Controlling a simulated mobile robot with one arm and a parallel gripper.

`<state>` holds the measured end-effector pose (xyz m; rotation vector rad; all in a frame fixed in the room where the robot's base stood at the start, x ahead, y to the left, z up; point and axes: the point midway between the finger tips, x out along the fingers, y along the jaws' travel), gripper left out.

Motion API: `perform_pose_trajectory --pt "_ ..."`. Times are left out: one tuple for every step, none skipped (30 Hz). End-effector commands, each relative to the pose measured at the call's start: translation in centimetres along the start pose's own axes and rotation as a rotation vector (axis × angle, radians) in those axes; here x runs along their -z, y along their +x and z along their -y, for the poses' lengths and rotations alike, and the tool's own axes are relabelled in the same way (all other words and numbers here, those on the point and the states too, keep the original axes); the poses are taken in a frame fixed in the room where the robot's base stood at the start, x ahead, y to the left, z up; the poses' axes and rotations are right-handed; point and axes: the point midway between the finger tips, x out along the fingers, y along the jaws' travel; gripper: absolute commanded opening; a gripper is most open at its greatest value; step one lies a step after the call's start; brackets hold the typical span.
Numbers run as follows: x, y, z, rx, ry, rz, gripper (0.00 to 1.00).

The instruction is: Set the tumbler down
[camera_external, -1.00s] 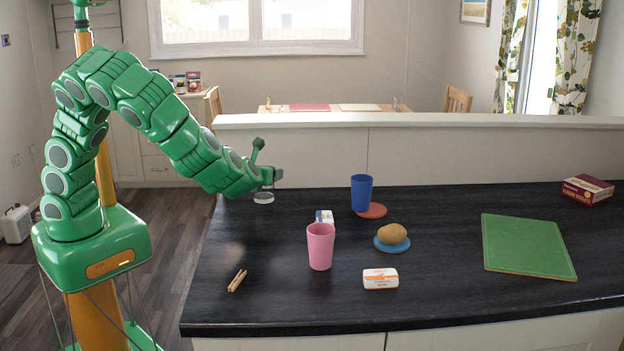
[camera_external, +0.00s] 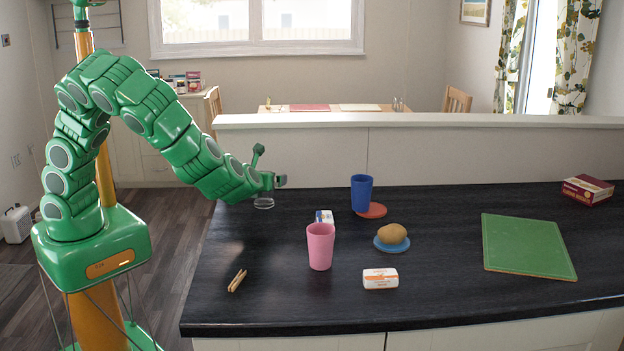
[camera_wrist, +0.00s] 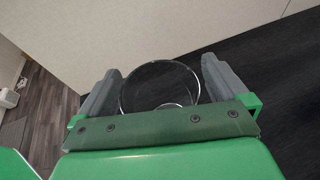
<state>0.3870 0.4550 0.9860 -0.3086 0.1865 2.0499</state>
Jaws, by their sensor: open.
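A clear glass tumbler (camera_wrist: 160,64) is between the two fingers of my gripper (camera_wrist: 161,84) in the wrist view, its round rim close to both fingers. My gripper is open, with a finger on each side of the glass. In the external view the lower part of the tumbler (camera_external: 264,203) shows just under my gripper (camera_external: 279,181), at the back left of the dark counter (camera_external: 300,300). My arm hides the rest of it. It looks upright and seems to stand on the counter, though its base is hard to make out.
A low wall (camera_external: 400,157) runs behind.

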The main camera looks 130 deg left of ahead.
Motion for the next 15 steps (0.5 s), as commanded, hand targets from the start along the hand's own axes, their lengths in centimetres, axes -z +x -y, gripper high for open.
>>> perform_pose_trajectory --pt "-0.1 -0.1 0.0 0.001 -0.001 0.000 1.00" --pt "-0.3 -0.1 0.0 0.001 -0.001 0.000 1.00" --pt "-0.2 -0.4 0.1 0.002 0.000 0.000 1.00" --pt "-0.2 -0.7 0.1 0.003 0.000 -0.001 1.00" --pt "-0.2 -0.9 0.1 0.003 0.000 -0.001 1.00" --pt "-0.2 -1.4 0.1 0.004 0.000 -0.001 1.00" --pt "-0.2 -1.7 0.1 0.004 0.000 -0.001 1.00" --pt "-0.2 -2.1 0.1 0.005 0.001 -0.001 1.00" --pt "-0.2 -2.7 0.1 0.005 0.001 -0.001 1.00" --pt "-0.2 -3.1 0.1 0.004 0.001 -0.001 1.00" --pt "-0.2 -3.6 0.1 0.004 0.000 -0.001 1.00" --pt "-0.2 -4.2 0.1 0.003 -0.001 -0.001 1.00" --pt "-0.2 -4.6 0.1 0.003 -0.001 -0.001 1.00" --pt "-0.2 -5.0 0.1 0.003 0.000 -0.001 1.00" --pt "-0.2 -5.6 0.1 0.005 0.000 -0.001 1.00"
